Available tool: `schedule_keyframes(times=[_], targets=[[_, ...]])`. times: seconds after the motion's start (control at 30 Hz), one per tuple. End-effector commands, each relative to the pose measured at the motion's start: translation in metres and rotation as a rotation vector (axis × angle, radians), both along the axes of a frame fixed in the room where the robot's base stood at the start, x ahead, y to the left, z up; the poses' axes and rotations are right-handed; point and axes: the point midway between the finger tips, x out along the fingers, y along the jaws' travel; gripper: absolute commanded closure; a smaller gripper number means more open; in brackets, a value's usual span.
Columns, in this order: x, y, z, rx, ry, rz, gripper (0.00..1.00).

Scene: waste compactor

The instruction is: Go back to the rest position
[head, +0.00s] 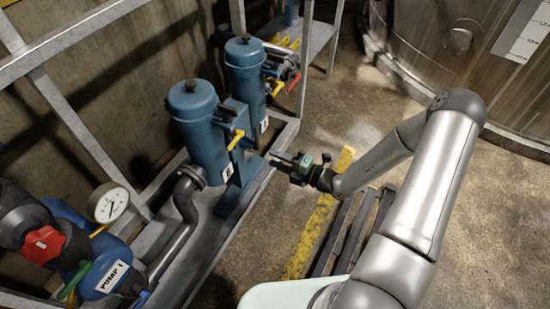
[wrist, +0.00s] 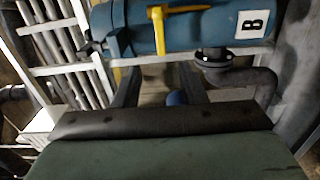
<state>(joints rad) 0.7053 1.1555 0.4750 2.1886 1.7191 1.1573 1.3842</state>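My gripper (head: 276,159) is at the end of my arm, which reaches in from the right in the head view. It points left at the blue vessel labelled B (head: 203,135), with a small gap in front of the vessel's stand. In the wrist view its two dark fingers (wrist: 160,86) stand apart with nothing held between them. Beyond them, vessel B (wrist: 225,30) lies across the top of the picture with its yellow handle (wrist: 160,30). The yellow handle also shows in the head view (head: 236,141).
A second blue vessel (head: 244,70) with red and yellow handles stands behind. A pump (head: 95,265), a pressure gauge (head: 110,204) and a red knob (head: 44,243) are at lower left. A metal tank (head: 450,50) stands upper right.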

Motion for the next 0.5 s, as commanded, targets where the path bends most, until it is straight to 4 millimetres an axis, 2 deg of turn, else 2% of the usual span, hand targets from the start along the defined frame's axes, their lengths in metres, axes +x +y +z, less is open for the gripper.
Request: schedule_keyframes(times=[0.33,0.43,0.5], targets=[[0.0,0.001,0.002,-0.008,-0.009,0.008,0.63],[-0.008,0.008,0.015,-0.071,-0.08,0.074,0.63],[-0.022,0.017,0.033,-0.163,-0.187,0.176,0.63]])
